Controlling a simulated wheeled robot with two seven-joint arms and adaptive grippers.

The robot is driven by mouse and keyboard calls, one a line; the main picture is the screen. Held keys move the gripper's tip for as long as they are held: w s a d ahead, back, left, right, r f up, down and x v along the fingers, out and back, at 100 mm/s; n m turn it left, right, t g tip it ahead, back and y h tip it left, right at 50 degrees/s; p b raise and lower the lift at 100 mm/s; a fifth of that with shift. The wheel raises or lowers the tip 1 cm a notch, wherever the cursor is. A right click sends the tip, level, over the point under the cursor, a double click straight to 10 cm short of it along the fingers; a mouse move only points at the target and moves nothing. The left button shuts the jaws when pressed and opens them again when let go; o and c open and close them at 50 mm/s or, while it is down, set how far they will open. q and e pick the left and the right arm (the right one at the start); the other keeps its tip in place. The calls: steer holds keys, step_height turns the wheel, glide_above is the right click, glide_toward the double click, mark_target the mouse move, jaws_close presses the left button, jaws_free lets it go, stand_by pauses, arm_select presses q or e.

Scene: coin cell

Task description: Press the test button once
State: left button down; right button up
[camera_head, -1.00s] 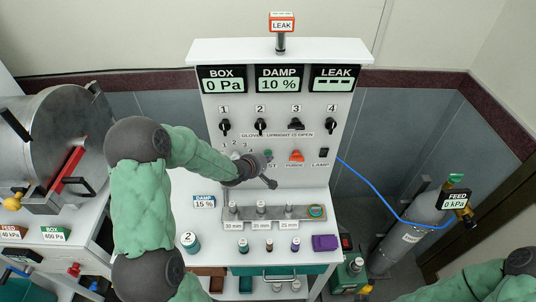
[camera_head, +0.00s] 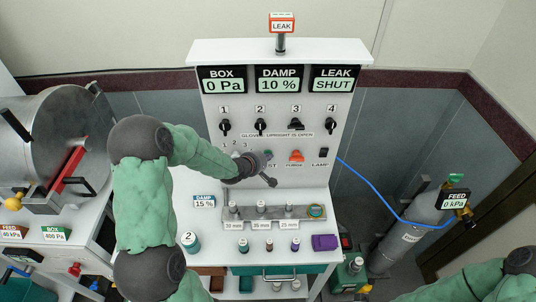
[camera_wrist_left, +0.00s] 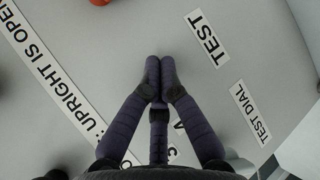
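My left gripper (camera_head: 260,162) is at the front of the white panel (camera_head: 345,118), beside the TEST label, which it partly covers in the head view. In the left wrist view its dark fingers (camera_wrist_left: 158,75) are together at the tips, with nothing seen between them, and point at the panel just left of the TEST label (camera_wrist_left: 207,38). The test button is not seen clearly; the fingertips hide the spot beside the label, so I cannot tell whether they touch it. The LEAK display (camera_head: 334,79) reads SHUT. My right gripper is out of view.
Several black knobs (camera_head: 260,126) sit above my left gripper. An orange PURGE control (camera_head: 296,156) and a black LAMP switch (camera_head: 324,153) are to its right. A metal rack (camera_head: 290,212) and small jars stand below. A steel chamber (camera_head: 70,125) is at the left.

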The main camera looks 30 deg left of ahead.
arm_select(q)
steer(key=shift+s, duration=0.1)
steer(key=shift+s+d, duration=0.45)
steer(key=shift+s, duration=0.15)
steer(key=s+d, duration=0.1)
steer(key=s, duration=0.2)
steer(key=s+d, duration=0.1)
steer(key=shift+s+d, duration=0.15)
steer(key=shift+d, duration=0.15)
stand_by(0.4)
steer(key=shift+f, duration=0.1)
stand_by(0.7)
